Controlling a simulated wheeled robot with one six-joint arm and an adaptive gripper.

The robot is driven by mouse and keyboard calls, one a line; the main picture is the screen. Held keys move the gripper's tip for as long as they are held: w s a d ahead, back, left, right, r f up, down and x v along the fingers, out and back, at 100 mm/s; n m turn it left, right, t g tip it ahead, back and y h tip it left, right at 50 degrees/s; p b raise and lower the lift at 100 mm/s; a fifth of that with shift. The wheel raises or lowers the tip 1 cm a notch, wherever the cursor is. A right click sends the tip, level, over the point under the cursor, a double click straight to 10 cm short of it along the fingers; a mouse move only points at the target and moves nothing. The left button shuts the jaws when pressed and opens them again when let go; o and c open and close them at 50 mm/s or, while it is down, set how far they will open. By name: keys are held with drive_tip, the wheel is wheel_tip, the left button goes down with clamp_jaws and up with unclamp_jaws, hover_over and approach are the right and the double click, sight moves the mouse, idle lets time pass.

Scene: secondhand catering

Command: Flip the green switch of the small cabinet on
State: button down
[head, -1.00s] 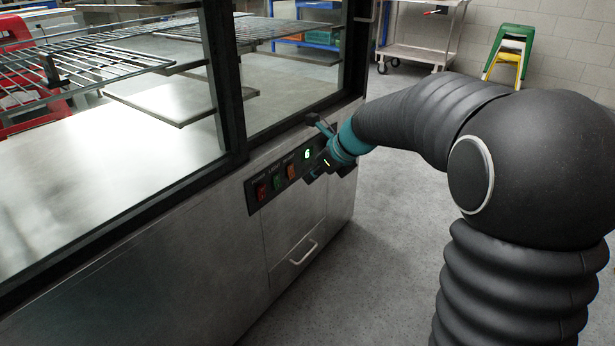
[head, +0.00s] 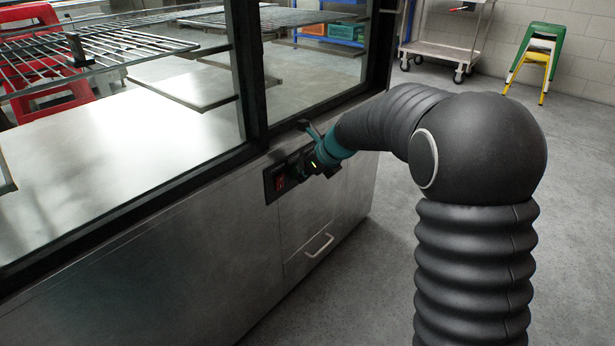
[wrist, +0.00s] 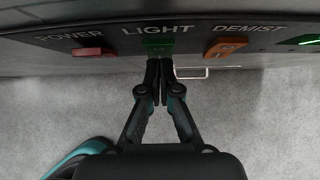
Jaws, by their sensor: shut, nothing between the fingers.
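The green switch (wrist: 158,46) is on the cabinet's black control panel (wrist: 126,32), under the word LIGHT in the wrist view. It sits between a red POWER switch (wrist: 94,51) and an orange DEMIST switch (wrist: 226,46). My gripper (wrist: 160,64) is shut and empty, its tips just below or at the green switch; I cannot tell whether they touch it. In the head view my gripper (head: 299,171) is at the panel and hides the green switch. The cabinet (head: 170,268) is steel with glass above.
A drawer handle (head: 319,246) sticks out below the panel. A steel trolley (head: 437,50) and stacked stools (head: 535,60) stand at the back. The grey floor (head: 385,265) right of the cabinet is clear.

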drive_tip(key=shift+r+p, duration=0.1)
drive_tip(key=shift+p, duration=0.3)
drive_tip(key=shift+w+a+f, duration=0.1)
drive_tip(key=shift+f, duration=0.1)
drive_tip(key=shift+r, duration=0.2)
drive_tip(key=shift+r+p, duration=0.7)
drive_tip(key=shift+p, duration=0.25)
